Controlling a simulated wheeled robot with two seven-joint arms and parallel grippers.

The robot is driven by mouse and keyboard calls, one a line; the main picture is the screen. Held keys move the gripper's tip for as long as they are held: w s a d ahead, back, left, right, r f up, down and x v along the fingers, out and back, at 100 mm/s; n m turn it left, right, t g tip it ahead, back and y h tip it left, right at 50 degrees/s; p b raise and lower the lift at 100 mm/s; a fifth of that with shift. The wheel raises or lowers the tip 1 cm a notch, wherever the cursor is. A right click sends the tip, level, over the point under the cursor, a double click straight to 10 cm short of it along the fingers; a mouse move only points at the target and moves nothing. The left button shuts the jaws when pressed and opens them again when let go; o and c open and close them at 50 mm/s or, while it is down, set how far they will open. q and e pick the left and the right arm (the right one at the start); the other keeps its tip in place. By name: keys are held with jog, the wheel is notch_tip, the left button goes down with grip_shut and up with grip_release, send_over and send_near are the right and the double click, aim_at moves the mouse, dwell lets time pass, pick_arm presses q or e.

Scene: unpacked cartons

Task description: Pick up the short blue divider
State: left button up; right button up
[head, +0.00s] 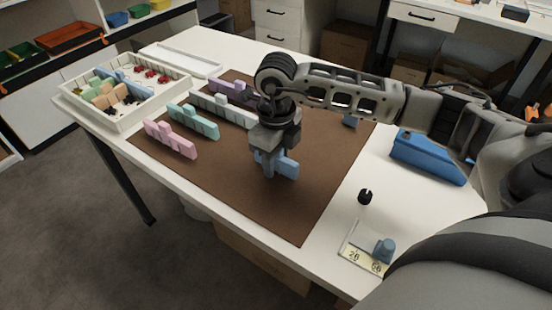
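A light blue divider (290,168) stands on the brown mat (310,205), right of its middle. My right gripper (268,168) points straight down at the left part of this divider. Its fingers hide that part, and I cannot tell whether they are closed on it or only around it. Another small blue piece (349,121) shows under my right forearm, mostly hidden, so its length cannot be told. My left gripper is not in view.
Pink (170,139), teal (193,121), pale grey (222,108) and purple (230,90) dividers stand left on the mat. A white divided tray (138,119) is at the far left.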

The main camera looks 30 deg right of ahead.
grip_shut()
jog(key=shift+r, duration=0.15)
jog(key=shift+r, duration=0.2)
notch_tip(320, 180, up, 2)
jog(key=shift+r, duration=0.1)
jog(key=s+a+r, duration=0.5)
jog(key=a+r, duration=0.5)
jog(key=a, duration=0.3)
jog(key=shift+s, duration=0.15)
